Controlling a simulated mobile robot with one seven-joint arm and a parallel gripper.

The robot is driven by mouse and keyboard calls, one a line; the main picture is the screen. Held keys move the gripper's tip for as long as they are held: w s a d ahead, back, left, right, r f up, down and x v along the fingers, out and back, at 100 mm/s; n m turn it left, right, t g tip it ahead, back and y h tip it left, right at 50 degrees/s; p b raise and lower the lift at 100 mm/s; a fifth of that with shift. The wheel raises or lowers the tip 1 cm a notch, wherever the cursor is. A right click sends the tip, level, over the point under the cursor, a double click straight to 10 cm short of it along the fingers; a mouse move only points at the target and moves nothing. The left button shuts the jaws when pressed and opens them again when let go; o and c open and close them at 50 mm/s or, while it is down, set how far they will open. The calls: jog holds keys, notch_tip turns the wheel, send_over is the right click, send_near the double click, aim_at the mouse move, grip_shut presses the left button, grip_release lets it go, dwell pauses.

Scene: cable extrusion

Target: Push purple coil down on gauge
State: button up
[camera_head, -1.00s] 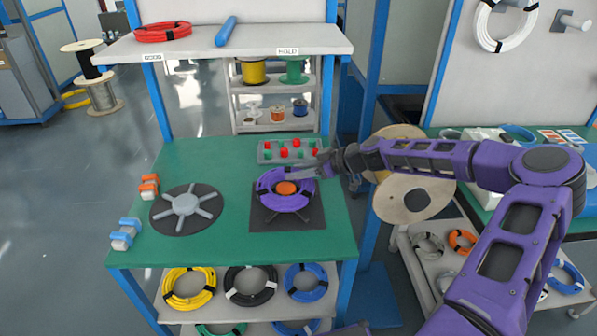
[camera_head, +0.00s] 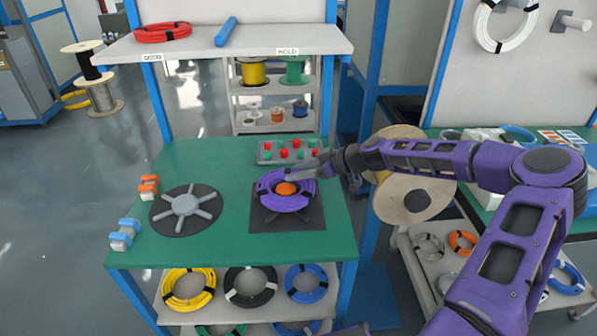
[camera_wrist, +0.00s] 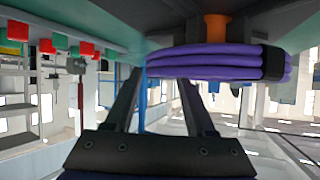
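The purple coil (camera_head: 284,206) sits around the orange centre (camera_head: 286,188) of the gauge, whose dark square plate (camera_head: 262,221) lies on the green table. The coil's side also shows in the wrist view (camera_wrist: 215,64), which is upside down, with the orange post (camera_wrist: 215,27) beyond it. My gripper (camera_head: 299,173) is at the coil's far right edge, low over it. In the wrist view its two fingers (camera_wrist: 160,78) are apart, with their tips at the coil's side. Whether the tips touch the coil, and whether it lies flat on the plate, I cannot tell.
A dark disc with a grey spoked hub (camera_head: 186,205) lies left of the gauge. A grey tray with red and green pieces (camera_head: 290,151) stands behind it. Orange (camera_head: 148,187) and blue (camera_head: 124,234) blocks stand at the left edge. The table's front is clear.

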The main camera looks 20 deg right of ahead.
jog(key=shift+o, duration=1.2)
jog(key=shift+s+f, duration=0.1)
jog(key=shift+f, duration=0.05)
jog(key=shift+a, duration=0.15)
jog(key=shift+s+f, duration=0.1)
jog(key=shift+r+p, duration=1.9)
jog(key=shift+r, duration=2.3)
